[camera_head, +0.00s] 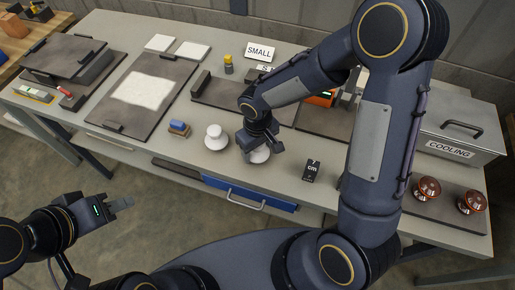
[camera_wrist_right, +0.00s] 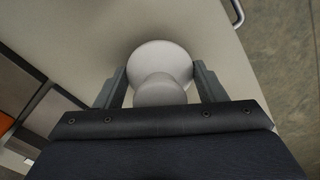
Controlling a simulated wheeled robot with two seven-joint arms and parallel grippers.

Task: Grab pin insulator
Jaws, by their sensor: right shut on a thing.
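A white pin insulator (camera_wrist_right: 160,62) with a wide round skirt and a narrower knob stands between the two fingers of my right gripper (camera_wrist_right: 160,88) in the right wrist view. The right gripper (camera_head: 258,146) is shut on it, pointing down at the table near its front edge. In the head view only part of this insulator (camera_head: 260,156) shows below the gripper. A second white insulator (camera_head: 215,138) stands on the table just to the left. My left gripper (camera_head: 119,204) is off the table at the lower left, empty, with its fingers seen from the side.
A blue and tan block (camera_head: 179,129) lies left of the insulators, and a black box (camera_head: 312,171) stands to the right. Two brown insulators (camera_head: 427,189) (camera_head: 472,202) stand at the far right, near the COOLING box (camera_head: 459,130). A blue drawer (camera_head: 250,193) is below the table edge.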

